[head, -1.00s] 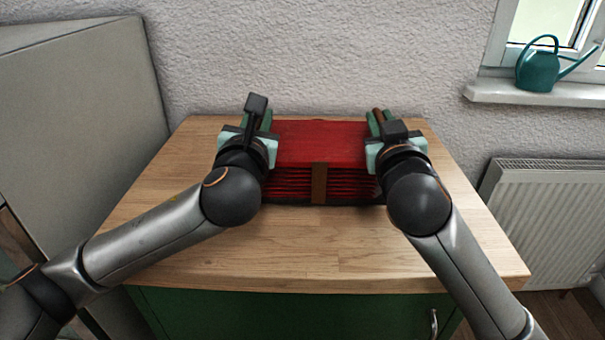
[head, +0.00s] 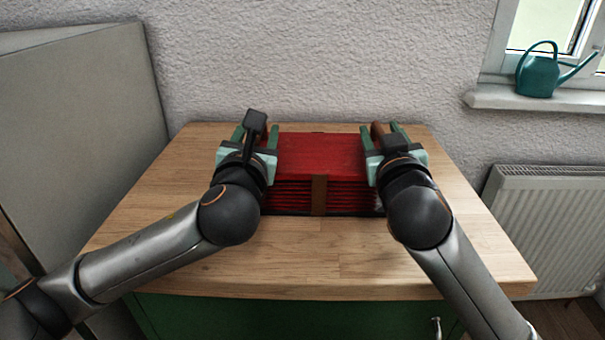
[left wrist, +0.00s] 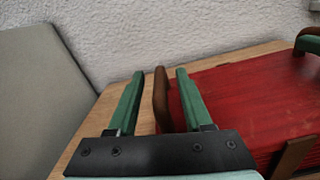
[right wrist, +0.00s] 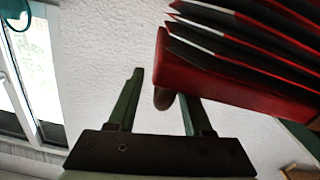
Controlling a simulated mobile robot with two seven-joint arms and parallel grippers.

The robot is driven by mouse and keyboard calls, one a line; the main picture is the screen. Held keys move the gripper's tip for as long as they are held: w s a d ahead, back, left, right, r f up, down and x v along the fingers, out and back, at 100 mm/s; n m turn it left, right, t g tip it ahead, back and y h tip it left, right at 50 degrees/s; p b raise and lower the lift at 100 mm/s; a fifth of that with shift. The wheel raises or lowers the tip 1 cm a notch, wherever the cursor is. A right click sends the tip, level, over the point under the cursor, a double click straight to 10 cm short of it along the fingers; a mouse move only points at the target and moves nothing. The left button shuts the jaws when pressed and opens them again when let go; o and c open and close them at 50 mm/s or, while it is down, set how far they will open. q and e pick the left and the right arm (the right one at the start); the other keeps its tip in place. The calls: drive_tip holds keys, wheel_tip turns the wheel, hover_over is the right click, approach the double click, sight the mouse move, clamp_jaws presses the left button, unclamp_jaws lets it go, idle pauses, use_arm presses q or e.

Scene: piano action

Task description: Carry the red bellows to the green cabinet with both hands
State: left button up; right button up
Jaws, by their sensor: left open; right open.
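The red bellows (head: 318,155) rests on the wooden top of the green cabinet (head: 290,315), with dark red folds and a brown strap at its front. My left gripper (head: 255,131) is open at its left end. In the left wrist view, a brown handle (left wrist: 160,98) stands between the spread green fingers, with gaps at both sides. My right gripper (head: 382,130) is open at the right end. In the right wrist view, that end's brown handle (right wrist: 163,99) lies between the fingers, closer to the right one. The bellows' underside is hidden in the head view.
A grey panel (head: 80,120) stands left of the cabinet, and a rough white wall (head: 310,60) is behind it. A radiator (head: 550,230) and a sill with a teal watering can (head: 540,75) are at right. The wooden top in front of the bellows is clear.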

drive_tip(key=shift+s, duration=0.15)
use_arm(q)
drive_tip(key=s, duration=1.1)
drive_tip(key=shift+d, duration=0.15)
use_arm(e)
drive_tip(key=s, duration=1.1)
drive_tip(key=shift+s+d, duration=0.2)
drive_tip(key=shift+s, duration=0.2)
